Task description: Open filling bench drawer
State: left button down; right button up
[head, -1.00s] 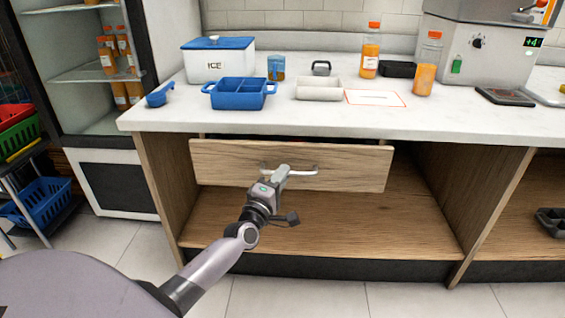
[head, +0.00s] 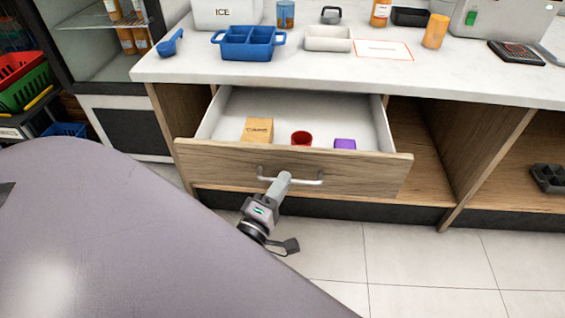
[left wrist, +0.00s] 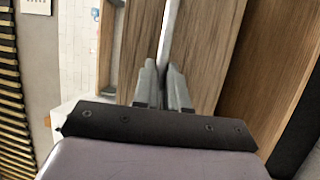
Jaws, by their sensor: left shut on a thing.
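The filling bench drawer (head: 370,168) is pulled well out from under the white counter, its wooden front facing me. Inside its white box lie a tan carton (head: 258,130), a red round item (head: 301,138) and a purple item (head: 345,144). My left gripper (head: 282,179) is shut on the metal bar handle (head: 310,182) at the middle of the drawer front. In the left wrist view the fingers (left wrist: 163,80) close around the handle bar (left wrist: 169,30) against the wood. My right gripper is not in view.
An open shelf with a dark tray (head: 548,178) is at right. The floor before the bench is clear.

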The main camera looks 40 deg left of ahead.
pick_arm(q)
jog(key=shift+s+d, duration=0.1)
jog(key=shift+s, duration=0.05)
jog(key=c, duration=1.2)
grip_release()
jog(key=v, duration=0.7)
jog(key=shift+d, duration=0.1)
